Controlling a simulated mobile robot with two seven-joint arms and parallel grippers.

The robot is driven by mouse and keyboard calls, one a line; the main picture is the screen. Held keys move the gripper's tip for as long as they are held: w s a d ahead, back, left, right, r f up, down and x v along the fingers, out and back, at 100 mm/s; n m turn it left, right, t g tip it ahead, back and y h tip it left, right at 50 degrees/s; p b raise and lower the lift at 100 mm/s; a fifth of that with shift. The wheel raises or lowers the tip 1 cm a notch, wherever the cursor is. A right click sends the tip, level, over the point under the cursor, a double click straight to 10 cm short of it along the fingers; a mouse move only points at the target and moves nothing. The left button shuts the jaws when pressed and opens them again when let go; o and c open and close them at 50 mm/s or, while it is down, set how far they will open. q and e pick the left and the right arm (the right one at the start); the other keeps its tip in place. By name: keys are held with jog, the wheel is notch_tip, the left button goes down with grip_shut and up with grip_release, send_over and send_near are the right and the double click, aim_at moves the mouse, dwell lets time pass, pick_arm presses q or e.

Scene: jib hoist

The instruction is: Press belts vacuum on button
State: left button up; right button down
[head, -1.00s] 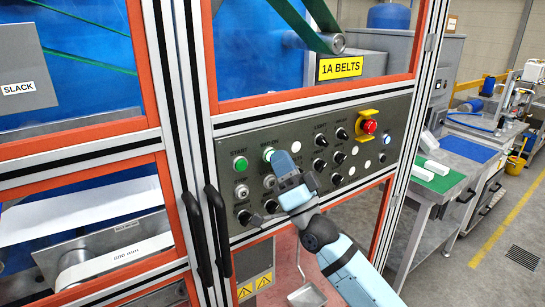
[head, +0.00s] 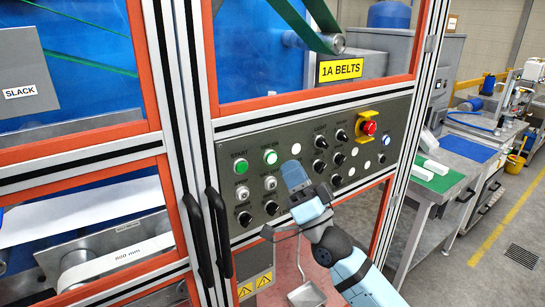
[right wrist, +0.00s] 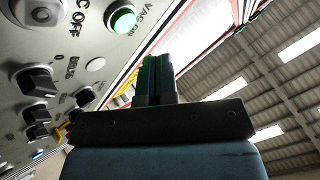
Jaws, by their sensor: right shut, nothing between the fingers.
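The green vacuum on button (head: 270,157), under a label that appears to read VAC ON, is on the grey control panel (head: 228,143). It looks bright at its centre. It also shows in the right wrist view as a bright green button in a pale ring (right wrist: 123,20). My right gripper (head: 291,168) is shut and empty, in front of the panel below and to the right of the button, apart from it. Its shut fingers also show in the right wrist view (right wrist: 157,75). My left gripper is not in view.
A green start button (head: 241,165) is left of the vacuum button. Several black knobs and white buttons fill the panel, with a red emergency stop (head: 369,127) at right. Black door handles (head: 219,230) stick out at lower left. A workbench (head: 420,190) stands at right.

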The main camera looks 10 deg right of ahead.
jog(key=s, duration=0.1)
jog(key=s+d, duration=0.1)
jog(key=shift+s, duration=0.4)
dwell(0.3)
jog(key=s+f+n+g+h+p, duration=0.1)
jog(key=s+f+g+h+p, duration=0.15)
jog(key=f, duration=0.85)
jog(key=s+f+n+g+h+p, duration=0.1)
jog(key=s+f+n+g+h, duration=0.2)
jog(key=f, duration=0.8)
jog(key=s+d+f+n+g+h+p, duration=0.1)
jog(key=s+f+g, duration=0.7)
jog(key=s+f, duration=0.9)
jog(key=shift+s+d+f+h+p, duration=0.25)
jog(key=shift+d+f+h+p, duration=0.3)
jog(key=shift+h, duration=0.6)
jog(key=shift+a+r, duration=0.1)
jog(key=shift+r, duration=0.1)
